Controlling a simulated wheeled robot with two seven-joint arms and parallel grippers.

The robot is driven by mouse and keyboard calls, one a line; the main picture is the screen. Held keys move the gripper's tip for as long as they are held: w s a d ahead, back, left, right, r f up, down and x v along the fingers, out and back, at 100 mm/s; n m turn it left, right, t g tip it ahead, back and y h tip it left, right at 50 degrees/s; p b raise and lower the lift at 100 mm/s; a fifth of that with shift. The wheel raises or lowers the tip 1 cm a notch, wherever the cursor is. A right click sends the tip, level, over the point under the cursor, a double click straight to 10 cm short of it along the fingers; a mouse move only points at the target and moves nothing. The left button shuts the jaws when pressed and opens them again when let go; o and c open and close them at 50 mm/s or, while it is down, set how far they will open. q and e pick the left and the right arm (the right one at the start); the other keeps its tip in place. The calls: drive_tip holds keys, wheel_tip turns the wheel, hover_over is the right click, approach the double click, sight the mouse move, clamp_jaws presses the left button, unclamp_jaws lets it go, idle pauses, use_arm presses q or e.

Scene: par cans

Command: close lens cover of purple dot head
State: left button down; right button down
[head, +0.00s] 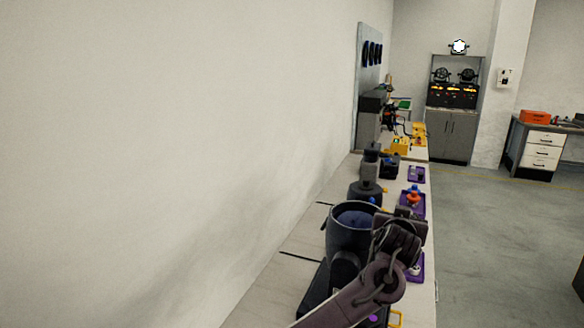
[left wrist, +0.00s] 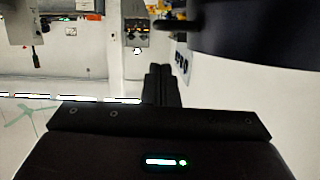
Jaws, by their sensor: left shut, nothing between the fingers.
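The lamp head (head: 352,238) is a dark can with a dark blue round inside facing up, at the near end of the bench. A purple dot (head: 373,320) shows on the dark part below it, at the bottom edge of the head view. I cannot make out its lens cover clearly. My left gripper (head: 411,214) is just right of the can, largely hidden behind my own wrist. In the left wrist view its fingers (left wrist: 162,86) are shut and empty. A large dark curved body (left wrist: 250,28), likely the can, fills the upper right there. My right gripper is not in view.
The long bench (head: 290,282) runs along the left wall. Farther along stand another dark lamp (head: 367,190), purple trays (head: 416,174) with small parts, and yellow items (head: 400,145). A grey cabinet (head: 452,136) stands at the back. The floor (head: 500,240) to the right is clear.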

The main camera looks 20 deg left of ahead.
use_arm(q)
drive_tip(key=shift+d+f+b, duration=0.3)
drive_tip(key=shift+f+b, duration=0.05)
drive_tip(key=shift+f, duration=0.5)
drive_tip(key=shift+d+f+b, duration=0.25)
drive_tip(key=shift+f+b, duration=0.05)
drive_tip(key=shift+f, duration=0.55)
drive_tip(key=shift+f, duration=0.1)
drive_tip(key=shift+s, duration=0.1)
